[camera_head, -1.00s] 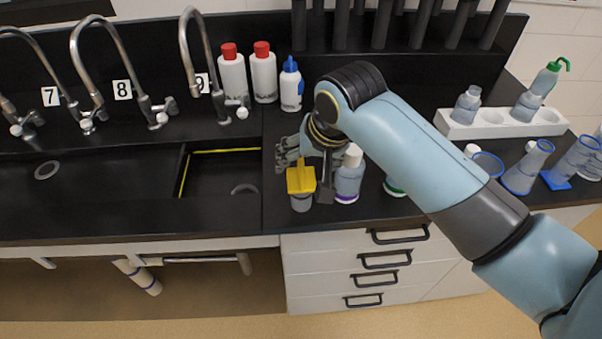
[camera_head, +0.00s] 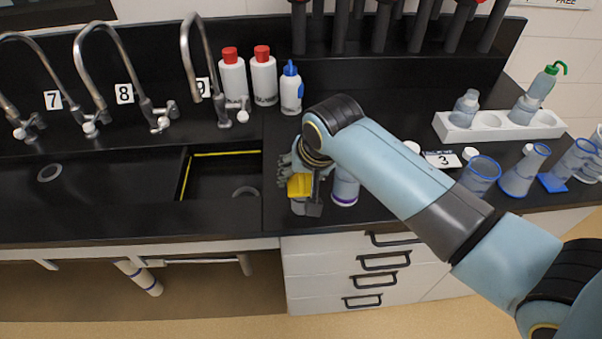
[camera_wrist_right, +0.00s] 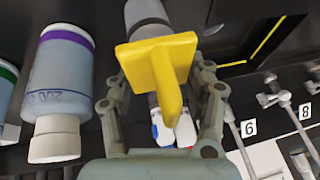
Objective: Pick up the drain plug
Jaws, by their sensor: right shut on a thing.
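The drain plug looks like a yellow piece (camera_head: 299,186) above a grey round part, near the counter's front edge, right of the sink. In the right wrist view the yellow plate with its raised handle (camera_wrist_right: 160,65) lies between the fingers, and the grey part (camera_wrist_right: 147,15) shows beyond it. My right gripper (camera_head: 301,188) reaches over it from behind and is shut on it; in the wrist view a finger stands on each side (camera_wrist_right: 160,95). The fingers and wrist hide part of the plug in the head view. My left gripper is not in view.
A white-capped bottle with a purple band (camera_head: 344,188) stands close right of the gripper. The black sink (camera_head: 222,174) is on the left. Red-capped bottles (camera_head: 232,78) and a blue-capped bottle (camera_head: 291,92) stand behind. Flasks and a white rack (camera_head: 545,127) are at the right.

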